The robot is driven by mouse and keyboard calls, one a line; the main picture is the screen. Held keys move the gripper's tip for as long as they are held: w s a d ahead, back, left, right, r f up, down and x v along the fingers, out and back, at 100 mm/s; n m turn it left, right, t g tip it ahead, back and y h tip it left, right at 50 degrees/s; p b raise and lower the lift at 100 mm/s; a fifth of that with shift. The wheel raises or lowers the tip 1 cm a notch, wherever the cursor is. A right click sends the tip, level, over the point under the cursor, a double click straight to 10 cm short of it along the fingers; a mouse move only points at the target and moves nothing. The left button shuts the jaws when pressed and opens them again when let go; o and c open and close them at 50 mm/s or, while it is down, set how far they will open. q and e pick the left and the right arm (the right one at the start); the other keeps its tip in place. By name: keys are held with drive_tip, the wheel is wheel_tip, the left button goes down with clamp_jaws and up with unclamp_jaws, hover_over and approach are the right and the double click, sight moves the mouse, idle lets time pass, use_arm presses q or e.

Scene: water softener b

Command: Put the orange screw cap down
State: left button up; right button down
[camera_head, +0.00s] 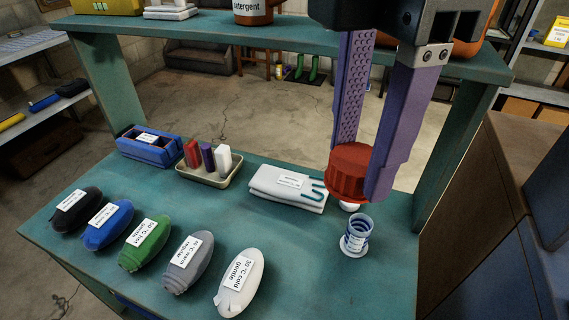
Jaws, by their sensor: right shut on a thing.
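The orange screw cap (347,176), red-orange with a ribbed side, is held between the purple fingers of my right gripper (362,172). It hangs above the right part of the teal table (310,255). The cap's right edge is hidden by the nearer finger. A small white thing (349,206) shows just under the cap, mostly hidden. My left gripper is not in view.
A striped cup (357,230) stands just below the cap. A folded white cloth (288,187) lies left of it. Several labelled bundles (147,243) line the front. An upper shelf (200,32) holds a detergent container (253,9). Table space right of the white bundle is free.

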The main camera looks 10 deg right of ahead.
wheel_tip(320, 180, down, 14)
drive_tip(key=a+r+n+b, duration=0.15)
drive_tip(key=n+b, duration=0.25)
drive_tip(key=b, duration=0.8)
hover_over(311, 318)
drive_tip(key=s, duration=0.1)
drive_tip(key=f, duration=1.6)
drive_tip(key=shift+a+f, duration=0.25)
drive_tip(key=shift+a, duration=0.05)
wheel_tip(311, 318, down, 4)
drive_tip(key=shift+s+r+b, duration=0.1)
drive_tip(key=shift+r+b, duration=0.05)
drive_tip(key=shift+b, duration=0.5)
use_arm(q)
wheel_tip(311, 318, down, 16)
use_arm(e)
drive_tip(key=shift+f, duration=0.3)
drive_tip(key=shift+c, duration=1.8)
unclamp_jaws()
drive_tip(key=shift+r, duration=0.1)
